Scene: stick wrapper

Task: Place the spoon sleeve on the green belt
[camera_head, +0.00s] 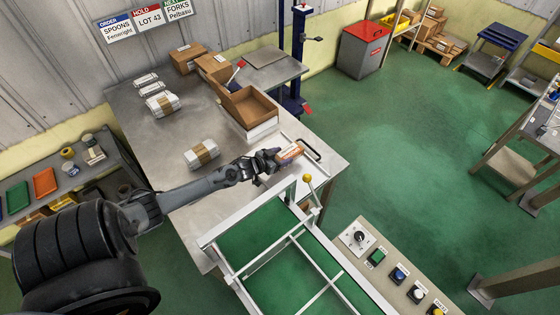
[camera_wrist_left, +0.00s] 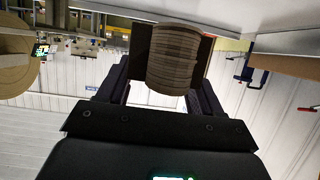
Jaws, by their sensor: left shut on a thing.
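In the left wrist view, a brown, ribbed, rounded bundle (camera_wrist_left: 178,60) sits between the fingers of my left gripper (camera_wrist_left: 165,85); no printing shows on that side. My right gripper is out of view.
White packs with brown bands (camera_head: 202,142) lie on the table. An open cardboard box (camera_head: 250,105) stands behind the gripper. A dark handle (camera_head: 309,148) and a yellow-knobbed post (camera_head: 307,178) are close to the held pack. A button panel (camera_head: 385,262) is at front right.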

